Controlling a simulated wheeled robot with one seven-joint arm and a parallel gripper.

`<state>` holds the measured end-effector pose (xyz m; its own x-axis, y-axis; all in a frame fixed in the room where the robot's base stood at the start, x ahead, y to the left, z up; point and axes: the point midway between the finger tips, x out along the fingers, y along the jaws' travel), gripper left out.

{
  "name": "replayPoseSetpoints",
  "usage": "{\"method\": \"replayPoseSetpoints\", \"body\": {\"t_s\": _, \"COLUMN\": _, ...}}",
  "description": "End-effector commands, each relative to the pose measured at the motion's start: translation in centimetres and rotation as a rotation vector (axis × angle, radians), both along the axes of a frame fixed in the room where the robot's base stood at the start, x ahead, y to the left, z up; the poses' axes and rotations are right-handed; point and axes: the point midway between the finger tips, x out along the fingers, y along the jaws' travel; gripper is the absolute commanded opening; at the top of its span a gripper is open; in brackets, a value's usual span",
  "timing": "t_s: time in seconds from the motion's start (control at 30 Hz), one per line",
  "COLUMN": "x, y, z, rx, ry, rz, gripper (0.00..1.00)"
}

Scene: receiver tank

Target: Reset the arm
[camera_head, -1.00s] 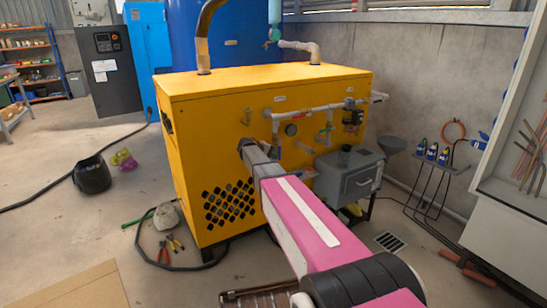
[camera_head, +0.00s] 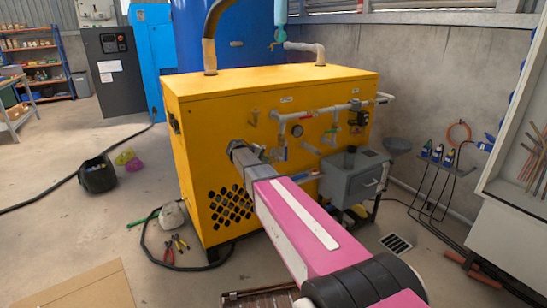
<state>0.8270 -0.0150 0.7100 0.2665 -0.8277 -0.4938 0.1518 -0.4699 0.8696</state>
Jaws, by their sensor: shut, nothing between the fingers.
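My arm, pink with a white strip, reaches from the bottom right toward the yellow machine cabinet (camera_head: 200,140). My gripper (camera_head: 236,148) is the grey end of the arm, in front of the cabinet's face. It is shut and holds nothing. I cannot tell whether its tip touches the cabinet. The pipes and valves (camera_head: 325,115) on the cabinet sit right of and above the gripper. My arm hides part of the cabinet's lower front.
A grey box (camera_head: 350,180) stands close right of my arm. A thin rack with bottles (camera_head: 437,155) is farther right. Pliers (camera_head: 175,243), a hose and a pale lump (camera_head: 172,215) lie on the floor at left. A black bucket (camera_head: 98,175) stands farther left.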

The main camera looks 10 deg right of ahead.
Motion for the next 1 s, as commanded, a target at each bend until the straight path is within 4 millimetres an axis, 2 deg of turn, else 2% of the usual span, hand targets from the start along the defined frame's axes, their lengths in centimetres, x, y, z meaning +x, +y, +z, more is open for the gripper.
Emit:
{"method": "replayPoseSetpoints", "body": {"t_s": 0.1, "x": -0.7, "y": 2.3, "z": 0.0, "rx": 0.001, "ry": 0.0, "rz": 0.002, "gripper": 0.0}}
{"method": "replayPoseSetpoints", "body": {"t_s": 0.3, "x": -1.5, "y": 4.6, "z": -0.1, "rx": 0.001, "ry": -0.001, "rz": 0.002, "gripper": 0.0}}
{"method": "replayPoseSetpoints", "body": {"t_s": 0.47, "x": -2.4, "y": 4.8, "z": -0.5, "rx": 0.018, "ry": 0.007, "rz": -0.004, "gripper": 0.0}}
{"method": "replayPoseSetpoints", "body": {"t_s": 0.57, "x": -4.7, "y": 3.9, "z": -1.8, "rx": 0.073, "ry": 0.027, "rz": -0.016, "gripper": 0.0}}
{"method": "replayPoseSetpoints", "body": {"t_s": 0.67, "x": -8.6, "y": 2.3, "z": -4.3, "rx": 0.179, "ry": 0.062, "rz": -0.04, "gripper": 0.0}}
{"method": "replayPoseSetpoints", "body": {"t_s": 0.77, "x": -13.8, "y": 0.9, "z": -7.1, "rx": 0.326, "ry": 0.101, "rz": -0.073, "gripper": 0.0}}
{"method": "replayPoseSetpoints", "body": {"t_s": 0.9, "x": -22.0, "y": -0.1, "z": -10.6, "rx": 0.566, "ry": 0.146, "rz": -0.136, "gripper": 0.0}}
{"method": "replayPoseSetpoints", "body": {"t_s": 1.0, "x": -27.3, "y": 0.0, "z": -12.3, "rx": 0.737, "ry": 0.162, "rz": -0.184, "gripper": 0.0}}
